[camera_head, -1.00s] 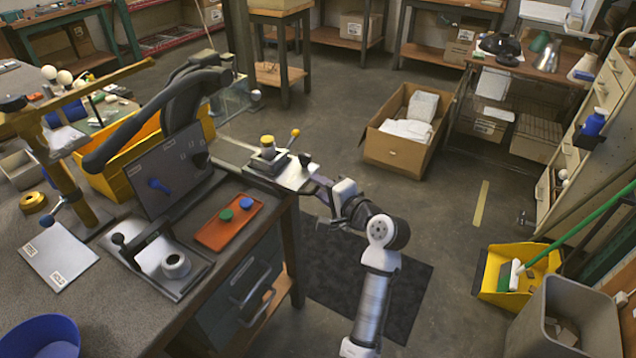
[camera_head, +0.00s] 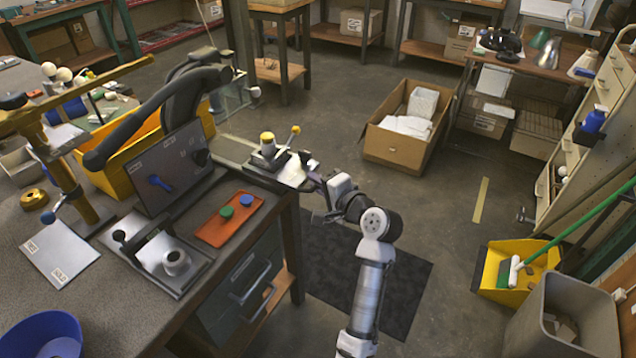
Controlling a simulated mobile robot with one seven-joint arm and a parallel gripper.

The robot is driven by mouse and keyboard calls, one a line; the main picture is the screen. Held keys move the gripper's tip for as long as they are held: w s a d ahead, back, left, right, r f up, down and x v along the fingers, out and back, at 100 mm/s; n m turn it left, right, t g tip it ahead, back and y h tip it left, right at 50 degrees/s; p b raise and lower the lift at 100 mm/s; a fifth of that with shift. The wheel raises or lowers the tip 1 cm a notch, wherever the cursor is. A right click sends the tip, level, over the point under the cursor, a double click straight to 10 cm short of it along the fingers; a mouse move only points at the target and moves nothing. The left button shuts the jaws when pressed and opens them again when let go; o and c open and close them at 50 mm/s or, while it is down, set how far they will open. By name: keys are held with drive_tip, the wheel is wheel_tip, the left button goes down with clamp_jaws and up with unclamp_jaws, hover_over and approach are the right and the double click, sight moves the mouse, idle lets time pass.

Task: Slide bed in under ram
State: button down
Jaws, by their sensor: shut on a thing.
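The bed appears to be the pale metal plate (camera_head: 296,174) at the bench's right end, running back toward the black press. A dark block with a yellow cap (camera_head: 266,138) and a yellow-knobbed lever (camera_head: 294,131) stand on it. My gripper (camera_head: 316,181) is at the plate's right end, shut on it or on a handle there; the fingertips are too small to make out. The black press, with its long curved arm (camera_head: 150,115), stands to the left behind a dark upright panel (camera_head: 165,170). I cannot pick out its ram with certainty.
An orange tray (camera_head: 215,232) with a green and a blue disc lies on the bench, left of my gripper. A black-framed fixture with a grey ring (camera_head: 175,262) is nearer. A cardboard box (camera_head: 395,147) stands on the floor beyond.

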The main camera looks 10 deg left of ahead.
sight(296, 173)
drive_tip(key=a, duration=0.2)
drive_tip(key=w+a+p, duration=0.1)
drive_tip(key=a, duration=0.1)
drive_tip(key=shift+w, duration=0.2)
drive_tip(key=c, duration=1.5)
unclamp_jaws()
drive_tip(key=shift+s+d, duration=0.1)
drive_tip(key=shift+d, duration=0.05)
drive_tip(key=b+v, duration=0.2)
drive_tip(key=v, duration=1.1)
drive_tip(key=shift+s+d+r+b, duration=0.2)
drive_tip(key=shift+b, duration=0.2)
